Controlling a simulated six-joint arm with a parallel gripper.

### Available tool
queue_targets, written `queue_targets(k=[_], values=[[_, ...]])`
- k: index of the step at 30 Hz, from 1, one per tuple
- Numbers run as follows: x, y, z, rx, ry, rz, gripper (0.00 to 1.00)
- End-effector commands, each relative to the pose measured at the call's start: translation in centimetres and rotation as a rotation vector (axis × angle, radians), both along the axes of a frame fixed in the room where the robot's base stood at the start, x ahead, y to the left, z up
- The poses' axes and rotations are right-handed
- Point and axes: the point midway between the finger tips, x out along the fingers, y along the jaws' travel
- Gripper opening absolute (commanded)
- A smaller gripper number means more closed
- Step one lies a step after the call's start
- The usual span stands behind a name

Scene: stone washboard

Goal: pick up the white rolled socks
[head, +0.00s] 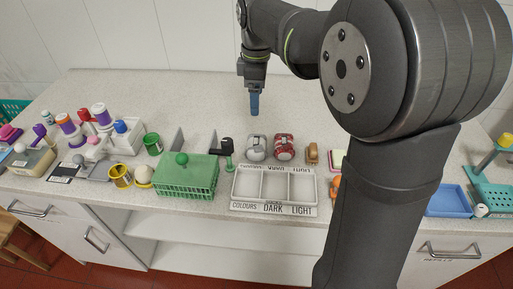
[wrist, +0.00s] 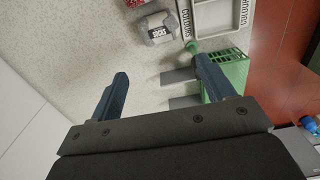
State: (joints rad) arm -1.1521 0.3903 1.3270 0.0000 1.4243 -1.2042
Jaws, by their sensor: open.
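The white rolled socks (head: 256,147), a pale roll with grey parts, lie on the speckled counter just behind the sorting tray. In the wrist view the roll (wrist: 158,28) shows a printed label and lies beyond my fingertips, near the top edge. My gripper (head: 254,103) points down above the counter, behind the socks and apart from them. Its two blue fingers (wrist: 161,70) are spread wide with nothing between them.
A red patterned roll (head: 284,147) lies close to the right of the socks. The sorting tray (head: 274,208) is in front, its compartments empty. A green basket (head: 186,178) and a dark green stand (head: 229,160) are to the left. The counter behind is clear.

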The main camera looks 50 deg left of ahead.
Motion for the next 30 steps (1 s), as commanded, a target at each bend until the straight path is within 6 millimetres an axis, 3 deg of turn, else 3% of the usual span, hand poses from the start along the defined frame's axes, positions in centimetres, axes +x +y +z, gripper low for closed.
queue_targets(k=[5, 8, 24, 30], values=[[0.0, 0.0, -0.1, 0.000, 0.000, -0.035, 0.75], [-0.1, 0.0, -0.2, 0.000, 0.000, -0.140, 0.75], [-0.5, -0.2, -1.5, 0.000, 0.000, -1.201, 0.75], [-0.6, -0.2, -1.8, 0.000, 0.000, -1.467, 0.75]])
